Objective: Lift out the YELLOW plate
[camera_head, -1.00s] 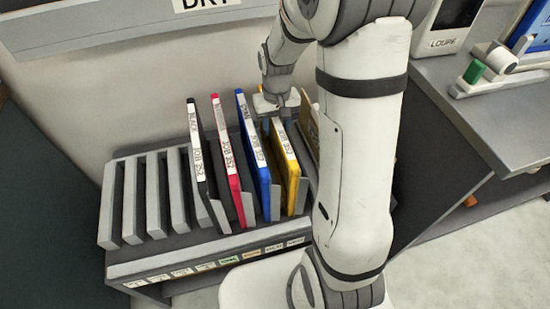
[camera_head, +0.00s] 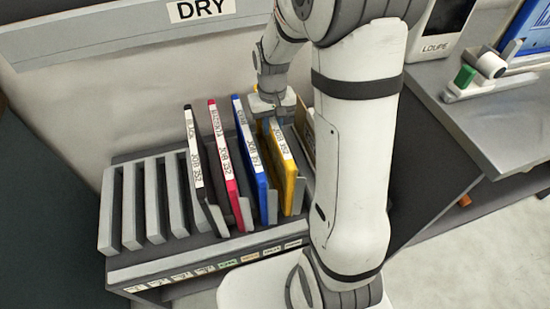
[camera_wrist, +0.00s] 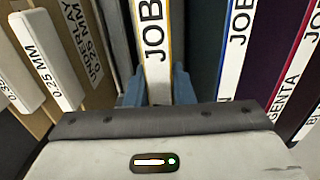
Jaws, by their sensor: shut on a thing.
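The yellow plate (camera_head: 285,168) stands in the rack, leaning slightly, with a white label along its edge. It is right of the blue plate (camera_head: 252,150). My gripper (camera_head: 272,112) is at the yellow plate's upper back end, shut on it. In the wrist view the yellow-rimmed plate (camera_wrist: 153,45) with its "JOB" label lies between the blue-grey fingers (camera_wrist: 155,92). The fingertips are partly hidden behind the gripper body. The plate's lower part is hidden in the rack.
The rack (camera_head: 200,258) also holds a red plate (camera_head: 222,160) and a black plate (camera_head: 195,160); its left slots are empty. Tan underlay sheets (camera_wrist: 60,40) stand close on the yellow plate's other side. A grey bench (camera_head: 470,120) is at the right.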

